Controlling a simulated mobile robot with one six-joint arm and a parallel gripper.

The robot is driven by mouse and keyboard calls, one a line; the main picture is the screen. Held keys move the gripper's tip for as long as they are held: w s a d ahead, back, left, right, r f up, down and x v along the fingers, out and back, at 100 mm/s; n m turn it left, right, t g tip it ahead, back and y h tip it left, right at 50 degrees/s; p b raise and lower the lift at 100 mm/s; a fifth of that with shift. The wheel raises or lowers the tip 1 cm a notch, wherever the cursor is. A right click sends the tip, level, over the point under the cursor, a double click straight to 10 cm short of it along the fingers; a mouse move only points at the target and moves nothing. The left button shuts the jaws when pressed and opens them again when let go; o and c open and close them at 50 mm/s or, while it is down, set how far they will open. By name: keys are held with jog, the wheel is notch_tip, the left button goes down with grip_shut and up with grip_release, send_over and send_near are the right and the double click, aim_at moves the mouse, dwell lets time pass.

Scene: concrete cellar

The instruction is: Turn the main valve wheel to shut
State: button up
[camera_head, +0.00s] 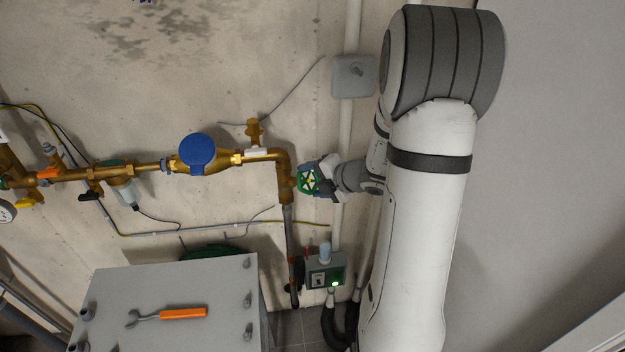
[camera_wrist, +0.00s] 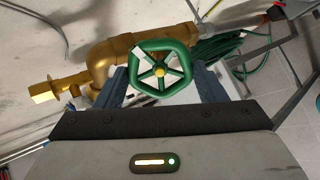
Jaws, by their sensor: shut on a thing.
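The main valve wheel (camera_head: 309,181) is a small green spoked handwheel on the brass pipe, right of the blue-capped meter (camera_head: 197,150). The finger contact is partly hidden behind the rim.
A grey cabinet (camera_head: 225,285) with an orange-handled wrench (camera_head: 183,313) on top stands at lower left. A control box (camera_head: 326,270) with a lit green light sits below the wheel. Brass pipe (camera_head: 284,185) runs close beside my gripper. A coiled green hose (camera_wrist: 215,50) lies behind.

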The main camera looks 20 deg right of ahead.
jog(key=m, duration=0.4)
jog(key=shift+m, duration=0.3)
dwell(0.3)
jog(key=m, duration=0.3)
jog(key=o, duration=1)
jog(key=shift+o, duration=0.2)
jog(key=v, duration=0.6)
